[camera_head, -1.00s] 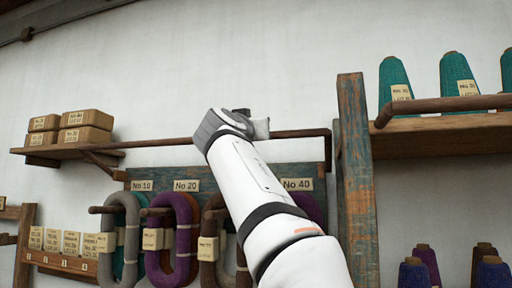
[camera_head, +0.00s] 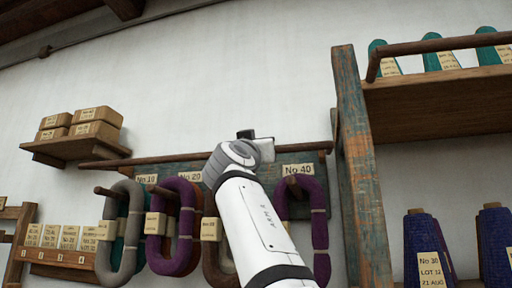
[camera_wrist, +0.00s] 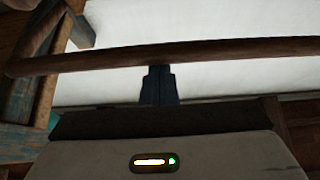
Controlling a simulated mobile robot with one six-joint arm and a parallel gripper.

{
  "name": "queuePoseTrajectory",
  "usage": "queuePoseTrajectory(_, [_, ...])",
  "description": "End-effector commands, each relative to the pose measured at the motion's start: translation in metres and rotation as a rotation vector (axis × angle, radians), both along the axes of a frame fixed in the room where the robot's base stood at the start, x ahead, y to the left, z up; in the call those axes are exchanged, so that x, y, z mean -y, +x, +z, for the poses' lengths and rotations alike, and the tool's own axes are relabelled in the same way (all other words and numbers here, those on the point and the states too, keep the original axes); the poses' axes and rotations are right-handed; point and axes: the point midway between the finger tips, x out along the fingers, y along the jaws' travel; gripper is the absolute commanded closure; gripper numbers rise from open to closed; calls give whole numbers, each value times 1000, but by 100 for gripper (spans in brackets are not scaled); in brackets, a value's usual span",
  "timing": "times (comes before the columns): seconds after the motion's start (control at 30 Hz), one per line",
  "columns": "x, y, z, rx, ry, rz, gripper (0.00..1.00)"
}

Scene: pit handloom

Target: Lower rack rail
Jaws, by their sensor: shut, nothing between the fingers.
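The rack rail (camera_head: 140,160) is a long thin brown wooden bar, running nearly level along the upper part of the blue-green peg board. In the head view my gripper (camera_head: 246,134) is at the rail's right half, its dark fingers above the rail's line and the gripper body covering part of the rail. In the wrist view the rail (camera_wrist: 230,50) crosses the whole width, and my shut dark fingers (camera_wrist: 158,72) reach up to it. The rail meets the fingertips' outline there; I cannot tell whether they touch. Nothing is between the fingers.
Yarn hanks (camera_head: 176,225) hang on pegs below the rail. A worn blue-brown post (camera_head: 358,165) stands right of the rail's end. A shelf (camera_head: 440,88) with teal cones is further right. A small shelf (camera_head: 65,148) with boxes is at left. The wall above is clear.

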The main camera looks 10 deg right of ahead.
Motion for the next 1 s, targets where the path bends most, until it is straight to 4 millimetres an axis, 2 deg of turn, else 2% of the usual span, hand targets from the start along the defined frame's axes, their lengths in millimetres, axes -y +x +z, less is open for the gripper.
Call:
queuePoseTrajectory(0.03, [0,2,-19,-1,0,1,100])
queuePoseTrajectory(0.33, [2,15,-57,0,0,8,100])
queuePoseTrajectory(0.63, [6,27,-77,-5,2,8,100])
queuePoseTrajectory(1.0, [5,35,-85,-15,3,9,100])
